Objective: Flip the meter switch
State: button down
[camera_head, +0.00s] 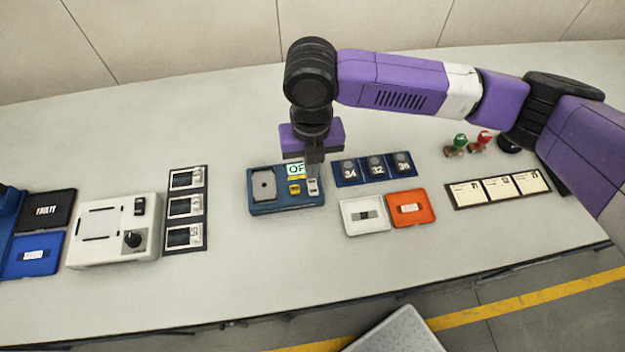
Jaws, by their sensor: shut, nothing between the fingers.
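A blue box-shaped unit (286,207), seemingly the meter, lies on the bench below my gripper. It has a grey panel (263,184) on its left and a small label reading "OF" (296,169), the rest of which is hidden by my gripper. A yellow part (295,189) and a small pale switch-like part (313,187) sit on its right half. My gripper (314,176) points down, shut and empty, over the pale part. I cannot tell whether the fingertips touch it. The switch's position is too small to read.
A white box with a black knob (133,239) and a three-screen panel (186,208) stand left. Number tiles (376,168), a white tray (351,229) and an orange tray (428,216) lie close on the right. Green and red stamps (481,141) stand farther right. The bench front is clear.

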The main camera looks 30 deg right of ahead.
jog(key=shift+r+p, duration=1.4)
jog(key=shift+r, duration=0.75)
